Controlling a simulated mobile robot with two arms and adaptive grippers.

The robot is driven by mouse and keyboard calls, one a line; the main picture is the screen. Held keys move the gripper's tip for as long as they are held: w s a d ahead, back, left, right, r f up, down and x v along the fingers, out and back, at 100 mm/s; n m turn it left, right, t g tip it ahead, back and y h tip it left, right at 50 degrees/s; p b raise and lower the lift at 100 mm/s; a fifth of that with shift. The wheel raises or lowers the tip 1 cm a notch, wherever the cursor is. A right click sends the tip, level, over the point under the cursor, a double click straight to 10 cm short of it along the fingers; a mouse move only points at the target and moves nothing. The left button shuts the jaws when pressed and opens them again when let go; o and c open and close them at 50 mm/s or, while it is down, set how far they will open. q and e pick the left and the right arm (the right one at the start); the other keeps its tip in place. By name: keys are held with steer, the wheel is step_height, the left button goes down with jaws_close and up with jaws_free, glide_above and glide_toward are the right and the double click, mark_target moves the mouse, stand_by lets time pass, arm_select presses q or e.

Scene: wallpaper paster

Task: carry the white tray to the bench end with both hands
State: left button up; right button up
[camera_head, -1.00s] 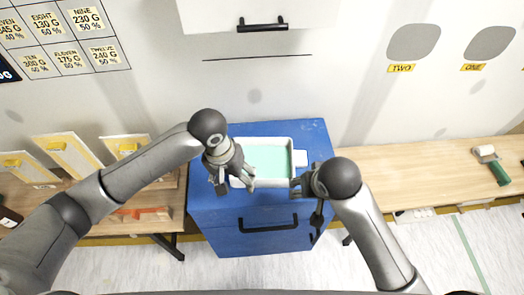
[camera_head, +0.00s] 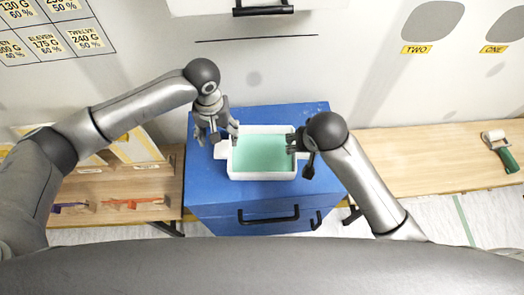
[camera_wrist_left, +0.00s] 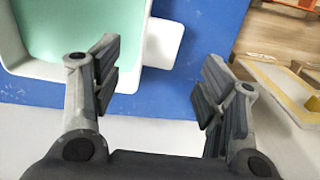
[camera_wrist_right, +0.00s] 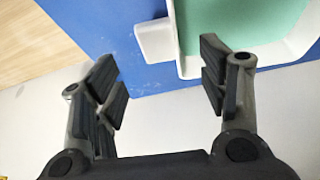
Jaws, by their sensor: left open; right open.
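The white tray (camera_head: 262,177), holding pale green contents, sits on top of the blue cabinet (camera_head: 320,178). A short white handle tab sticks out from each end; the left tab (camera_wrist_left: 162,42) shows in the left wrist view and the right tab (camera_wrist_right: 155,40) in the right wrist view. My left gripper (camera_head: 219,136) is open at the tray's left end, its fingers apart with the tab ahead of them. My right gripper (camera_head: 297,146) is open at the tray's right end, overlapping the rim in the head view and hiding the right tab there. Neither gripper holds anything.
A wooden bench (camera_head: 420,160) stretches right of the cabinet, mostly clear, with a green-handled roller (camera_head: 497,150) near its far end. Another wooden bench (camera_head: 150,187) on the left carries framed boards and small tools. A white drawer front with a black handle (camera_head: 264,9) is above.

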mark_target(222, 148)
arm_select(q)
step_height(222, 148, down, 8)
steer(key=shift+s+r, duration=0.15)
steer(key=shift+r, duration=0.05)
arm_select(e)
steer(key=x, duration=0.7)
steer(key=shift+w+f, duration=0.1)
steer(key=shift+f, duration=0.15)
arm_select(q)
jaws_close()
arm_select(e)
jaws_close()
